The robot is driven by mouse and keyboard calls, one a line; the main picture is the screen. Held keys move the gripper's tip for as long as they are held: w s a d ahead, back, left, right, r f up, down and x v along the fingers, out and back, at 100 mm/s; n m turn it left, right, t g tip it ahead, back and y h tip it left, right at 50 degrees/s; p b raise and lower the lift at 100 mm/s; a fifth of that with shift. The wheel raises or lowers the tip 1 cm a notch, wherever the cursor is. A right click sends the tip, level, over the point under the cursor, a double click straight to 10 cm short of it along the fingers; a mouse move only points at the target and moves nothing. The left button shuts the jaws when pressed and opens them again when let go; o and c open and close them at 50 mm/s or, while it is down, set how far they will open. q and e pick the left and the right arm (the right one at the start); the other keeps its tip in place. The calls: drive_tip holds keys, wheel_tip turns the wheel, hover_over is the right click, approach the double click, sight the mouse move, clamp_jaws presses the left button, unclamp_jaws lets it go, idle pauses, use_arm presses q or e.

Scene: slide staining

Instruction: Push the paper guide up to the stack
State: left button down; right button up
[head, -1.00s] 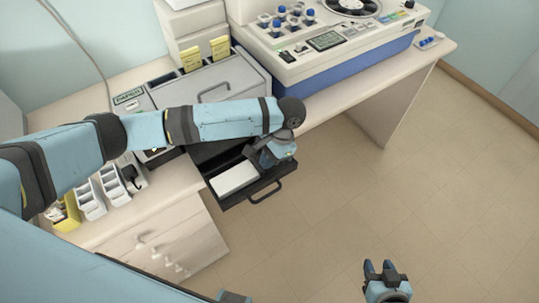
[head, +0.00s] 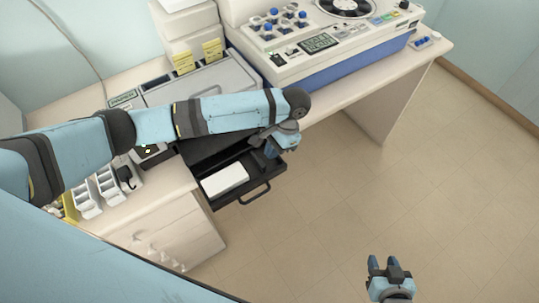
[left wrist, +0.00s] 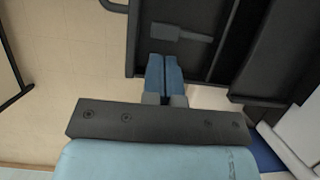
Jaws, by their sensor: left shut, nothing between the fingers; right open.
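The paper stack (head: 224,180) is a white block lying in the left part of the pulled-out black tray (head: 253,196). The paper guide (left wrist: 180,33) seems to be the small dark grey T-shaped piece on the tray floor in the left wrist view; in the head view I cannot make it out. My left gripper (head: 270,147) is over the tray's right part, to the right of the stack and apart from it. In the left wrist view its blue fingers (left wrist: 164,72) are together and empty, just short of the guide; contact is unclear. My right gripper (head: 389,264) is open and empty over the floor.
The grey printer (head: 205,82) stands behind the tray, partly hidden by my left arm. A white and blue machine (head: 330,50) is to the right on the bench. Small white holders (head: 97,192) stand at left. Floor at right is free.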

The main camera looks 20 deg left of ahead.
use_arm(q)
drive_tip(key=w+d+r+b, duration=0.1)
drive_tip(key=w+d+r, duration=0.3)
drive_tip(key=w+r, duration=0.25)
drive_tip(key=s+a+f+p, duration=0.1)
drive_tip(key=s+f, duration=0.1)
drive_tip(key=s+a+f+p, duration=0.1)
drive_tip(key=s+a+f, duration=0.1)
drive_tip(key=f, duration=0.1)
drive_tip(key=s+a+f+p, duration=0.1)
drive_tip(key=s+f, duration=0.1)
drive_tip(key=f, duration=0.1)
drive_tip(key=shift+s+a+f+p, duration=0.2)
drive_tip(key=shift+s+a+p, duration=0.05)
drive_tip(key=shift+s+p, duration=0.1)
drive_tip(key=shift+s+a, duration=0.1)
drive_tip(key=shift+s, duration=0.05)
drive_tip(key=shift+f, duration=0.1)
use_arm(e)
drive_tip(key=shift+w+a+r+m, duration=0.3)
drive_tip(key=shift+w+a+r, duration=0.2)
drive_tip(key=shift+r, duration=0.1)
drive_tip(key=shift+d, duration=0.1)
